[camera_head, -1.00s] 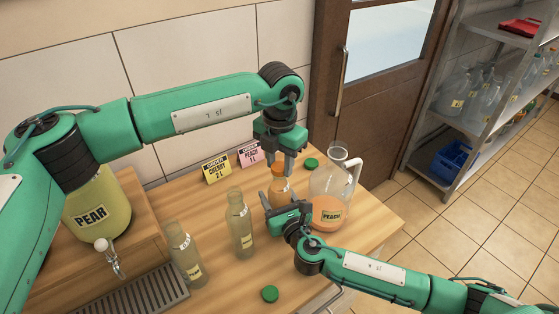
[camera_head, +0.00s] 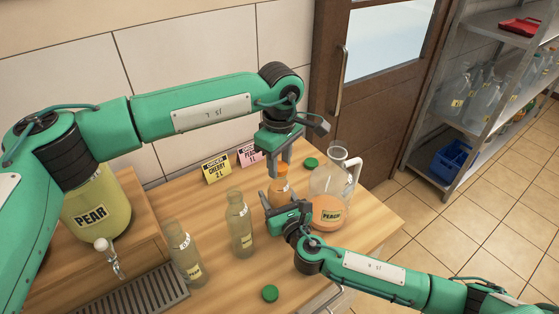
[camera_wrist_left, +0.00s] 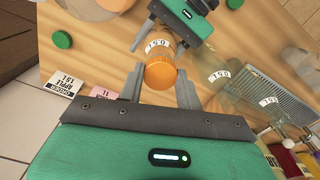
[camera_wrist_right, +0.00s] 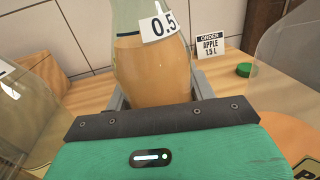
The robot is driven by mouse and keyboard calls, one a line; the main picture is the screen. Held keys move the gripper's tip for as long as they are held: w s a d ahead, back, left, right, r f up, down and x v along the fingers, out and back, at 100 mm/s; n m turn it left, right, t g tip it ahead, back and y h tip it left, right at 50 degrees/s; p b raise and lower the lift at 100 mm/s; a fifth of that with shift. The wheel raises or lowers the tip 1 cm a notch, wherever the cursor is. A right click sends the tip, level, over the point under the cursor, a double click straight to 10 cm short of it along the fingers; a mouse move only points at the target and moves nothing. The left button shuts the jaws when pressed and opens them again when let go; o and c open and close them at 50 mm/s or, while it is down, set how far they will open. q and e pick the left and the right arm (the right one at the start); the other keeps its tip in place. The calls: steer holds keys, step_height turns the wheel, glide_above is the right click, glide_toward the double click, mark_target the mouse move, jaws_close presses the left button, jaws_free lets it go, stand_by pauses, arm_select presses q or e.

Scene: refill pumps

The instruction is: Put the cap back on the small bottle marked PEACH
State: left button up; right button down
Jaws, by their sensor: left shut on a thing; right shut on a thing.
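The small bottle (camera_head: 279,187) holds orange liquid and stands upright on the wooden counter; its PEACH mark is not readable. My right gripper (camera_head: 268,204) is shut around its body; the right wrist view shows the bottle (camera_wrist_right: 152,70) with a 0.5 tag, its top out of frame. An orange cap (camera_wrist_left: 160,75) is at the top of the bottle. My left gripper (camera_head: 281,167) points down from above and is shut on the cap, one finger on each side. The cap covers the mouth in the left wrist view; I cannot tell how firmly it sits.
A large PEACH jug (camera_head: 327,211) stands close on the right. Two small bottles (camera_head: 240,225) (camera_head: 184,252) stand left, near the drip tray (camera_head: 150,297) and PEAR dispenser (camera_head: 95,212). Green caps (camera_head: 311,163) (camera_head: 270,293) lie on the counter. Order cards (camera_head: 216,169) stand behind.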

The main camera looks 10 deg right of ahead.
arm_select(q)
steer(key=o, duration=1.2)
steer(key=shift+c, duration=0.2)
steer(key=shift+r, duration=0.1)
step_height(320, 180, up, 12)
arm_select(e)
steer(key=shift+c, duration=2.1)
jaws_free()
